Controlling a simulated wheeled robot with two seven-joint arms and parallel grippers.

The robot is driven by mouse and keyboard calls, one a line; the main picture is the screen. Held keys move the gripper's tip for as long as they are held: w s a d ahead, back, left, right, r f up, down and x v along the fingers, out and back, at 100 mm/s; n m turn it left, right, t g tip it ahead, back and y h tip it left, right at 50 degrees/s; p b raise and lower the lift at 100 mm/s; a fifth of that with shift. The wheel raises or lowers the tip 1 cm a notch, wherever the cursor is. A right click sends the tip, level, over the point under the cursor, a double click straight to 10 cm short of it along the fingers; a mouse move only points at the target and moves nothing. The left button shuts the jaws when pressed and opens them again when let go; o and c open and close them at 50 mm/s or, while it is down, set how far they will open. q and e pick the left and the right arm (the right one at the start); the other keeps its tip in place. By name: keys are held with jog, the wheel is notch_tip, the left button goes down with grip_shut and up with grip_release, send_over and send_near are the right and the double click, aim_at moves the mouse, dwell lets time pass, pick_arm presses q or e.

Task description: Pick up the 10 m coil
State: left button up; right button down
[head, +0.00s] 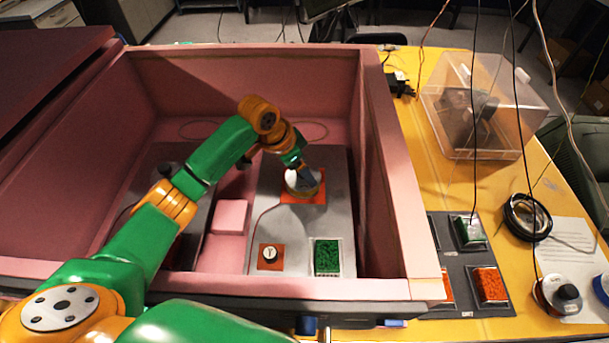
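A round, pale object with a gold-brown side (302,189), possibly the coil, sits on an orange-red square (288,199) inside the pink foam box. My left gripper (307,181) reaches down at this object from above and overlaps it in the picture. Its dark fingers are small, and I cannot tell whether they grip the object. A black ring-shaped coil (510,222) lies on the yellow table outside the box, at the right. No length label is readable on either one. My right gripper is not in view.
The pink box wall (398,180) separates the inside from the yellow table (440,195). Inside are a white round knob (269,254) on an orange square, a green-filled tray (327,257) and a pink block (229,217). A clear plastic bin (485,105) stands at the right.

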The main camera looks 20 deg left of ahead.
pick_arm(q)
jog(key=shift+w+a+f, duration=0.1)
jog(key=shift+a, duration=0.2)
jog(key=shift+c, duration=0.9)
jog(key=shift+d, duration=0.2)
grip_shut()
